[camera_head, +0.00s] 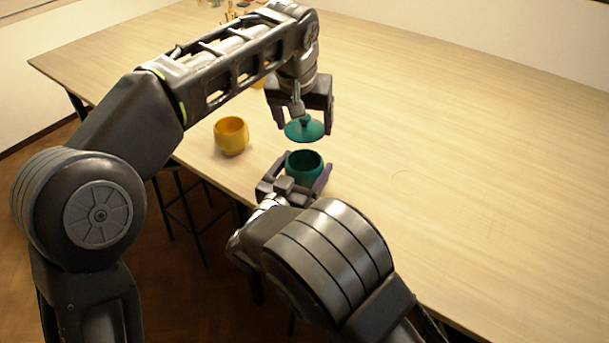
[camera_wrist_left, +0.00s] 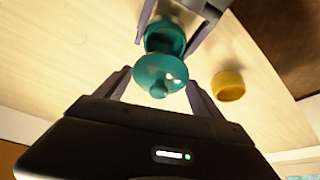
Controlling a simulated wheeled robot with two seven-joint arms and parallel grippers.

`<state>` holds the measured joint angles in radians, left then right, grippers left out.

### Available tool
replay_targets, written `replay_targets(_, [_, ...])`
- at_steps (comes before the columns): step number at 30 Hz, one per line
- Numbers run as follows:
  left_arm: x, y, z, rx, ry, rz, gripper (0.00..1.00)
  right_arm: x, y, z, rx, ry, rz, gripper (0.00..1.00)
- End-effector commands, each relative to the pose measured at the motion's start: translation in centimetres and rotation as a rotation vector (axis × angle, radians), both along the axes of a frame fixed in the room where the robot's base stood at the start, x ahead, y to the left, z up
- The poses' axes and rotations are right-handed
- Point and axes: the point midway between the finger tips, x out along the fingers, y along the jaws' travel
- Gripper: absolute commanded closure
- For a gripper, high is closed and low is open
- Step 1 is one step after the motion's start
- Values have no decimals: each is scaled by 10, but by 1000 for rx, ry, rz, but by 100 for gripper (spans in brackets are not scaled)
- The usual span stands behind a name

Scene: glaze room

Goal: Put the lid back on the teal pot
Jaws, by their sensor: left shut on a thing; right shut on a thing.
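The teal pot (camera_head: 304,167) is upright near the table's front edge, its open mouth showing. My right gripper (camera_head: 300,180) is shut on it, one finger on each side. The teal lid (camera_head: 304,131) is held above the pot, knob up. My left gripper (camera_head: 303,116) is shut on the lid from above. In the left wrist view the lid (camera_wrist_left: 160,73) lies between the left fingers (camera_wrist_left: 160,92), and the pot (camera_wrist_left: 165,36) shows beyond it, partly covered by the lid. The exact gap between lid and rim is hard to judge.
A yellow pot (camera_head: 231,138) stands to the left on the table (camera_head: 450,150); it also shows in the left wrist view (camera_wrist_left: 228,86). Another yellow thing is partly hidden behind my left arm. Small items stand at the far end. The table's right side is clear. A dark stool (camera_head: 185,205) stands below the edge.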

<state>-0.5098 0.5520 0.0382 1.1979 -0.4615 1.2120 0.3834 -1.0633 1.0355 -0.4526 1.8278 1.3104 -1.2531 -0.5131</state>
Motion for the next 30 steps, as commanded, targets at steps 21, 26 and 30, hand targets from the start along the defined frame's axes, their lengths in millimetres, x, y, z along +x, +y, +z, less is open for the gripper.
replay_targets(21, [0,0,0,0,0,0,62,0,0,0,0,0,1,88])
replay_targets(26, [0,0,-4,1,1,0,62,0,0,0,0,0,1,90])
replay_targets(30, [-1,1,-21,2,2,-1,62,0,0,0,0,0,1,90])
